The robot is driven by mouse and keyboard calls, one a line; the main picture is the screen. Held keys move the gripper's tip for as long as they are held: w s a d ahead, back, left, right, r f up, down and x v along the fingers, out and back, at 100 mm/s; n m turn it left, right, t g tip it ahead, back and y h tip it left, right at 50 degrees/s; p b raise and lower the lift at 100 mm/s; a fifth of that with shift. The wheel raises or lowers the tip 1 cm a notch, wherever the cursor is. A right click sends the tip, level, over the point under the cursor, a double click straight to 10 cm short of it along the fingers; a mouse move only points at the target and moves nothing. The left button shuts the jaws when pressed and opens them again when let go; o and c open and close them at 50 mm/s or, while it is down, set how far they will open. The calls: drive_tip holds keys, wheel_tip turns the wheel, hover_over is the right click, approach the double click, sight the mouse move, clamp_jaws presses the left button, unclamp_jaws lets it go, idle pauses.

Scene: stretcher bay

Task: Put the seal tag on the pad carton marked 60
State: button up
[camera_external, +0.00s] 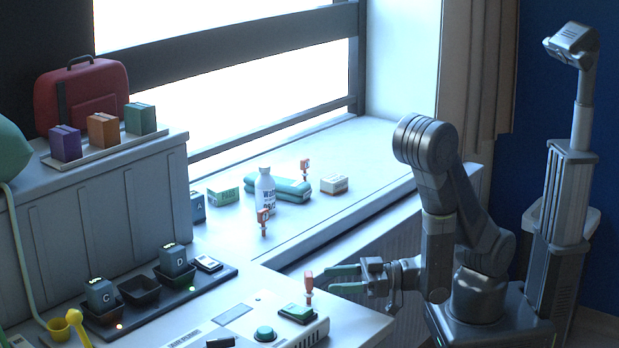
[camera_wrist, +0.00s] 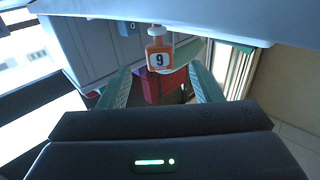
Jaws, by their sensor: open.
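An orange-red seal tag (camera_external: 308,280) stands upright just above the green block on the white console, left of my gripper (camera_external: 333,279). My gripper is open and empty, its two green fingers pointing at this tag. On the sill are a green-and-white carton (camera_external: 223,197) and a white carton with an orange band (camera_external: 334,185). I cannot read a 60 on either.
A dark tray (camera_external: 215,283) holds blocks marked C and D. A red case (camera_external: 83,95) and coloured boxes sit on the raised shelf. The sill's right end is clear.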

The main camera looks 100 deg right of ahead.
drive_tip(key=w+p, duration=0.1)
drive_tip(key=w, duration=0.3)
drive_tip(key=shift+w, duration=0.2)
drive_tip(key=c, duration=1.1)
drive_tip(key=shift+r, duration=0.1)
drive_tip(key=shift+r+p, duration=1)
drive_tip(key=shift+r, duration=3.9)
